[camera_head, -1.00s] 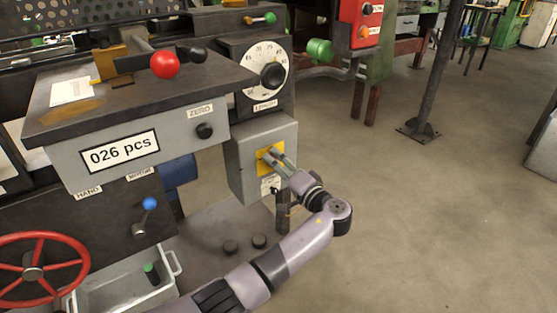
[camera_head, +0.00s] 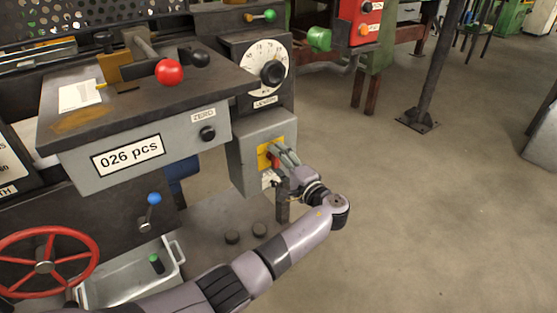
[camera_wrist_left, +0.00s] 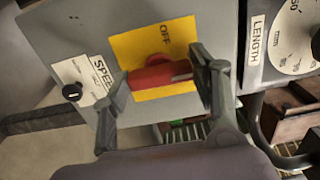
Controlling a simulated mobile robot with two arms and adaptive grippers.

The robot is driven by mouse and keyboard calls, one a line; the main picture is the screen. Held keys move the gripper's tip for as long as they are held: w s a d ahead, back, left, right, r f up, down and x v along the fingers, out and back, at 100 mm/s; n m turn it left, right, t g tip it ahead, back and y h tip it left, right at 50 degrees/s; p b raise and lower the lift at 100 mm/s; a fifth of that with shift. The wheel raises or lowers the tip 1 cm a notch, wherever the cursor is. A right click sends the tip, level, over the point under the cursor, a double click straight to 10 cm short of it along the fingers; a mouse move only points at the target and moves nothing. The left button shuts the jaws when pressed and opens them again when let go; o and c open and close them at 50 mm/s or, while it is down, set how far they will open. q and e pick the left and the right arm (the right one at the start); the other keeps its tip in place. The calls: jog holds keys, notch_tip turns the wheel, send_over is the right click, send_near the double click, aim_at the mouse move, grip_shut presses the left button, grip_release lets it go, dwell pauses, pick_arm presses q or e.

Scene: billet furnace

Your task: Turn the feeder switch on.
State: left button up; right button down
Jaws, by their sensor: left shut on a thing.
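The feeder switch is a red handle (camera_wrist_left: 158,75) on a yellow plate (camera_wrist_left: 150,48) with the word OFF on it, on the front of a grey box (camera_head: 250,140). In the wrist view the handle lies across the picture between my left gripper's two fingers. In the head view a bit of the red handle (camera_head: 275,161) shows beside the fingers. My left gripper (camera_head: 281,157) is shut on the handle; it also shows in the wrist view (camera_wrist_left: 160,73). Part of the plate is hidden behind the handle and fingers. My right gripper is not in view.
A LENGTH dial (camera_head: 262,68) sits above the box. A grey counter box (camera_head: 110,165) reading 026 pcs with a ZERO knob (camera_head: 207,133) stands to the left. A small black knob (camera_wrist_left: 72,91) is near the SPEED label. Open floor (camera_head: 430,220) lies to the right.

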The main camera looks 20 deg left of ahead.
pick_arm(q)
jog(key=o, duration=1.2)
jog(key=shift+c, duration=0.2)
jog(key=v, duration=0.7)
jog(key=shift+s+d, duration=0.15)
jog(key=shift+d, duration=0.15)
